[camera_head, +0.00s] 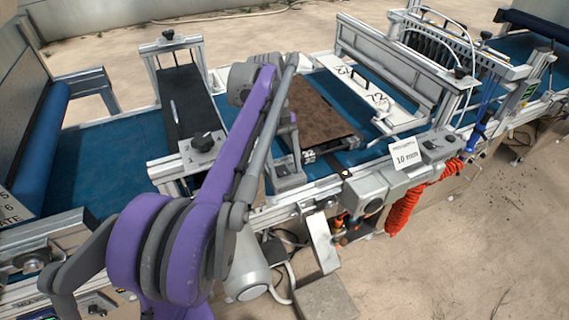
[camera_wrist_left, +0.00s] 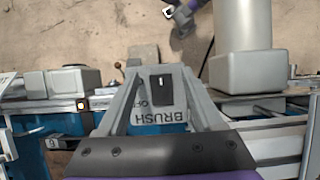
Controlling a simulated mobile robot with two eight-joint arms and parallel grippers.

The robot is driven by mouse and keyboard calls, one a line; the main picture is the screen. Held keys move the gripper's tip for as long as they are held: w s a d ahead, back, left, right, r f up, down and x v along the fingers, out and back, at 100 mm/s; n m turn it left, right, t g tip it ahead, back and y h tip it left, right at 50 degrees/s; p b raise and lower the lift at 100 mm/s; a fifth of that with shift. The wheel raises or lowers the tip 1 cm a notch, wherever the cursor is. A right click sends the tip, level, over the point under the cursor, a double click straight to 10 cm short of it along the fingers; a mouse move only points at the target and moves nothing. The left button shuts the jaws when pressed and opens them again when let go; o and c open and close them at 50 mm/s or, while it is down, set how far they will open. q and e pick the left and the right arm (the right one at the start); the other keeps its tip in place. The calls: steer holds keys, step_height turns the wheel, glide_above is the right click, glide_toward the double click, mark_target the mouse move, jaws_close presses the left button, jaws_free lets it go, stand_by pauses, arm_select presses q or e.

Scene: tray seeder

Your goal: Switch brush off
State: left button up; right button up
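In the left wrist view, a black switch (camera_wrist_left: 161,83) sits on a pale plate (camera_wrist_left: 172,116) lettered BRUSH, with a smaller, partly covered word beside it. In the head view, my left gripper (camera_head: 289,166) points down near the machine's front rail, left of the brown tray, and the switch is hidden there. My right gripper is not in view.
A brown tray (camera_head: 315,110) lies on the blue belt (camera_head: 95,165). A grey box (camera_head: 366,192), a 10 mm sign (camera_head: 405,155) and a red coiled hose (camera_head: 405,208) are to the right.

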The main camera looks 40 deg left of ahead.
arm_select(q)
steer(key=shift+r, duration=0.1)
steer(key=p+v, duration=0.1)
steer(key=v, duration=0.9)
steer(key=shift+r+p, duration=0.3)
steer(key=shift+p, duration=0.1)
steer(key=shift+a, duration=0.1)
steer(key=s+d+f+m+t+y+p, duration=0.1)
steer(key=s+d+f+m+t, duration=0.3)
steer(key=d+f, duration=0.5)
steer(key=s+d+f+m+t+y+p, duration=0.2)
steer(key=s+d+f+m+t+y, duration=0.1)
steer(key=s+d+f+m, duration=0.5)
step_height(320, 180, down, 2)
steer(key=s+d, duration=0.1)
steer(key=s, duration=0.2)
steer(key=shift+d+f+t, duration=0.2)
steer(key=shift+d+t, duration=0.2)
steer(key=shift+f, duration=0.15)
steer(key=shift+c, duration=0.3)
